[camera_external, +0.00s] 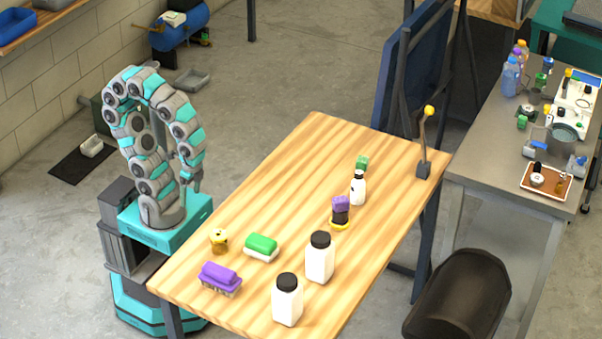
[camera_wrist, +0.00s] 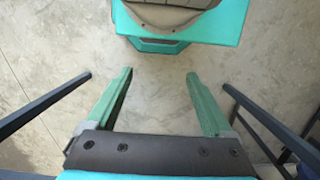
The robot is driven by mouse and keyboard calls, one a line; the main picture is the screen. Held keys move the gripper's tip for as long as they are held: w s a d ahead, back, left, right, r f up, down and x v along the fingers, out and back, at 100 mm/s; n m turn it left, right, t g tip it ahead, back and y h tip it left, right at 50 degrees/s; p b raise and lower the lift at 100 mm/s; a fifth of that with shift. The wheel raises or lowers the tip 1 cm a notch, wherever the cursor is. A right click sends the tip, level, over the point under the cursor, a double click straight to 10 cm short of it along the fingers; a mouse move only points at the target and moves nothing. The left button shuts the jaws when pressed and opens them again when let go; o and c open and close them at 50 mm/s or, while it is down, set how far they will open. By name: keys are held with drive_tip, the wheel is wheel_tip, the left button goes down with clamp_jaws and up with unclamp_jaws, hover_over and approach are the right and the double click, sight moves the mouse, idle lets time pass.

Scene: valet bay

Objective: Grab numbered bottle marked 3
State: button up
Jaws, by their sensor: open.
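White bottles with black caps stand upright on the wooden table in the external view: a large one (camera_external: 287,303) at the front edge, a large one (camera_external: 319,261) just behind it, and a smaller one (camera_external: 358,190) farther back. No number is readable on any of them, so I cannot tell which is marked 3. My gripper (camera_external: 193,183) hangs at the table's left side, well away from the bottles. In the wrist view, the green fingers of my gripper (camera_wrist: 160,78) are apart with nothing between them. No bottle shows there.
The wooden table (camera_external: 300,150) also holds a purple brush (camera_external: 220,279), a green-topped block (camera_external: 261,246), a small yellow item (camera_external: 218,240), a dark item with a purple top (camera_external: 340,211), a green cube (camera_external: 362,162) and an upright lever (camera_external: 423,150). The table's back left is clear.

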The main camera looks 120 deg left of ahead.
drive_tip(key=shift+c, duration=0.3)
drive_tip(key=shift+c, duration=1.1)
